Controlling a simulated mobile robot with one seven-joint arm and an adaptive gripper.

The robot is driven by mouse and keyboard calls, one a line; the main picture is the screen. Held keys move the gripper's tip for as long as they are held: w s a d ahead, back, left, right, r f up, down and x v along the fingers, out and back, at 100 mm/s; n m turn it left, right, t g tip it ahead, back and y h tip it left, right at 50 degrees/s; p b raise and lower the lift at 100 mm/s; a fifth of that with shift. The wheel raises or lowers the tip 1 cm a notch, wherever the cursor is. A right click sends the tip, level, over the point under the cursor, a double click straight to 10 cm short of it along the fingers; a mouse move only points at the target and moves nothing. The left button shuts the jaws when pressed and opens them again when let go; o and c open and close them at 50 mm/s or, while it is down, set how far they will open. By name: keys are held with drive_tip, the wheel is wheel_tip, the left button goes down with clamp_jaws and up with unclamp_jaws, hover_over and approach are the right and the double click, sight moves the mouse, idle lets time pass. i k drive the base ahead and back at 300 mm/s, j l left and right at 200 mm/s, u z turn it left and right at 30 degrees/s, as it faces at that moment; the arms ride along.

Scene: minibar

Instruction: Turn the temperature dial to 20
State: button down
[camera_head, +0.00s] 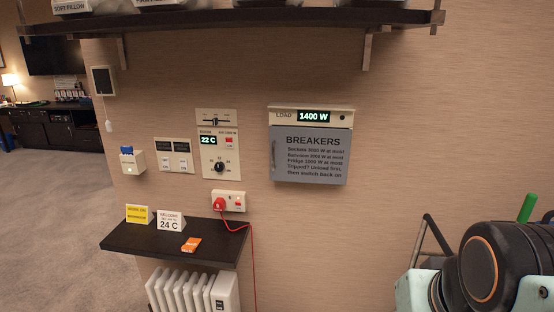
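The temperature dial (219,167) is a small black knob low on a white wall panel (232,126). Numbers around it are too small to read surely, so I cannot tell its exact setting. Above it a lit display (208,140) reads 22 C, with a small red light or button (229,141) to its right. A slider (215,122) sits at the panel's top. Nothing touches the dial. Part of my arm shows at the lower right, well apart from the panel; I cannot make out my gripper there.
Right of the panel hangs a grey breaker box (310,158) under a 1400 W display (314,116). Below are a socket with a red plug (219,204) and cord, a dark shelf (170,244) with cards, and a radiator (190,292). A long shelf (250,18) overhangs above.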

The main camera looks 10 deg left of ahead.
sight(219, 166)
drive_tip(key=i+j+z, duration=0.1)
drive_tip(key=j+z, duration=0.2)
drive_tip(key=j, duration=1.25)
